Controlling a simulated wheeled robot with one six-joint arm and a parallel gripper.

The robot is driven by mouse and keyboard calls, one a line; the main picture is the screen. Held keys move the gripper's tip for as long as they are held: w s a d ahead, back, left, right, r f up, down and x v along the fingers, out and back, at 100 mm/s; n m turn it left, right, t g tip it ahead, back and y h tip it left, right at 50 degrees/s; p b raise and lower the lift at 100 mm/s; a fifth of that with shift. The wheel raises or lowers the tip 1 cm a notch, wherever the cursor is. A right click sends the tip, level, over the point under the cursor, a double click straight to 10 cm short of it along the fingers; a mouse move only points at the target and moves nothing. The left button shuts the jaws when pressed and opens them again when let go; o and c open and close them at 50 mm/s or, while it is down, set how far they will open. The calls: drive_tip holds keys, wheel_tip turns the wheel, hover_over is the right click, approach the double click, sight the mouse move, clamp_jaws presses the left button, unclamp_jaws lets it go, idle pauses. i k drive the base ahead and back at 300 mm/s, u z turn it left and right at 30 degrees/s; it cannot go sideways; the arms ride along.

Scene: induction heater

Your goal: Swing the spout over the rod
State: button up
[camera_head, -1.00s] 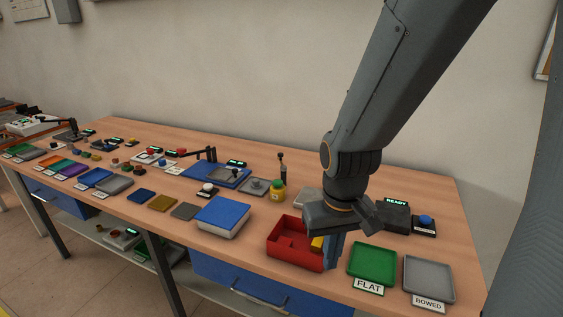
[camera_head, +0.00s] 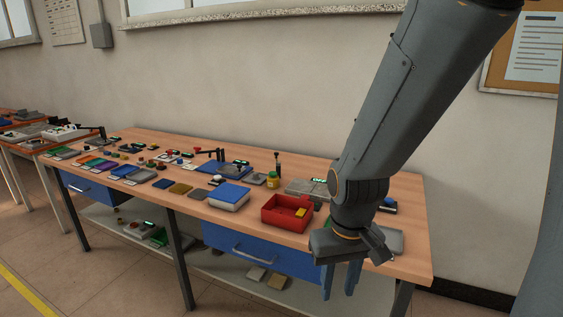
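A small black post with a horizontal arm (camera_head: 219,153) stands at the back middle of the bench on a blue base. It looks like a spout, but it is too small to be sure. A similar black arm (camera_head: 100,132) stands at the far left of the bench. My gripper (camera_head: 340,290) is at the bench's front right edge, well away from these. Its two blue fingers point down, apart, with nothing between them.
A red bin (camera_head: 287,224) with a yellow piece, a blue-topped box (camera_head: 229,196) and a yellow jar (camera_head: 273,180) stand between my gripper and the black arm. A grey tray (camera_head: 393,241) is partly hidden behind my gripper. Open floor lies in front of the bench.

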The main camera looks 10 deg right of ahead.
sight(278, 163)
drive_tip(key=z, duration=0.7)
drive_tip(key=k, duration=0.1)
drive_tip(key=u, duration=1.45)
drive_tip(key=i, duration=1.35)
drive_tip(key=z, duration=1)
drive_tip(key=i, duration=0.55)
drive_tip(key=z, duration=0.5)
